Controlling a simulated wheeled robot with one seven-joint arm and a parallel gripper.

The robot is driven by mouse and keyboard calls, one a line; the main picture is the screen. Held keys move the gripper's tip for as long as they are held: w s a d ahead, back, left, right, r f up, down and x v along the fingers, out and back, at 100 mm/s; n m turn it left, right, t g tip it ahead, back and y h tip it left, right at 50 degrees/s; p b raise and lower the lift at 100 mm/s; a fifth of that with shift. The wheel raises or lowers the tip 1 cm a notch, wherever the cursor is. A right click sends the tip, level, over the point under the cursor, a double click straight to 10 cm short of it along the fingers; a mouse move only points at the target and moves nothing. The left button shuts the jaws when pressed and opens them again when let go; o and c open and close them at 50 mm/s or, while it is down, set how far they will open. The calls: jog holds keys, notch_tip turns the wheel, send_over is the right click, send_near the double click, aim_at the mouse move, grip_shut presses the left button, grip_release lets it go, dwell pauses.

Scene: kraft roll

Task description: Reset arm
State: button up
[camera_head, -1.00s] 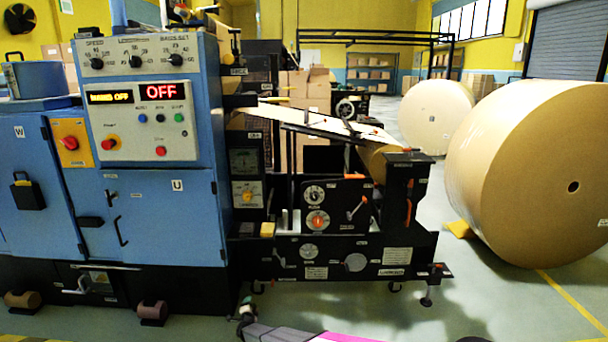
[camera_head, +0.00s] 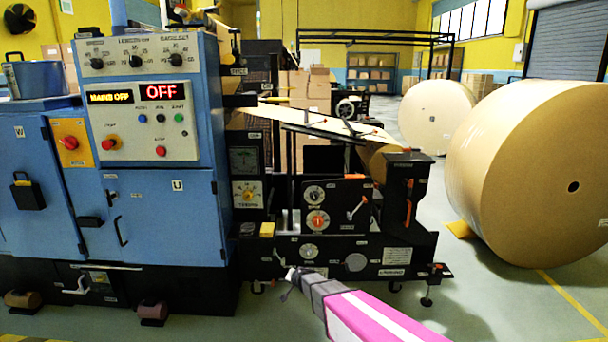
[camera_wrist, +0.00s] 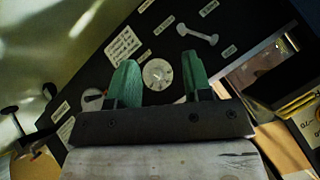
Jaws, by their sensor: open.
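My arm enters at the bottom of the head view, and its end (camera_head: 291,274) is in front of the lower part of the black machine frame (camera_head: 345,258). The fingers are too small to make out there. In the wrist view my gripper (camera_wrist: 160,80) shows two green fingers, apart and with nothing between them. Behind them is a black panel (camera_wrist: 225,65) with a round pale dial (camera_wrist: 158,74), a grey handle (camera_wrist: 197,35) and white labels. I cannot tell how far the fingertips are from the panel.
A blue control cabinet (camera_head: 150,215) with displays reading "MAINS OFF" and "OFF" stands at the left. A large kraft roll (camera_head: 525,175) stands on the floor at the right, with another roll (camera_head: 437,115) behind it. Floor (camera_head: 490,300) is open at the lower right.

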jog(key=s+d+r+n+g+h, duration=0.1)
jog(key=s+d+r+g, duration=0.2)
jog(key=s+d+r, duration=0.2)
jog(key=s+d+r+n+g+h, duration=0.1)
jog(key=s+d+r+g, duration=0.1)
jog(key=s+d+r, duration=0.4)
jog(key=s+d+r+n+g+h, duration=0.1)
jog(key=s+d+r, duration=0.4)
jog(key=s+d, duration=0.8)
jog(key=s+n+g, duration=0.1)
jog(key=s+g, duration=0.1)
jog(key=s, duration=0.2)
jog(key=shift+r+g+h, duration=0.3)
jog(key=shift+r, duration=0.1)
jog(key=shift+w+a, duration=0.1)
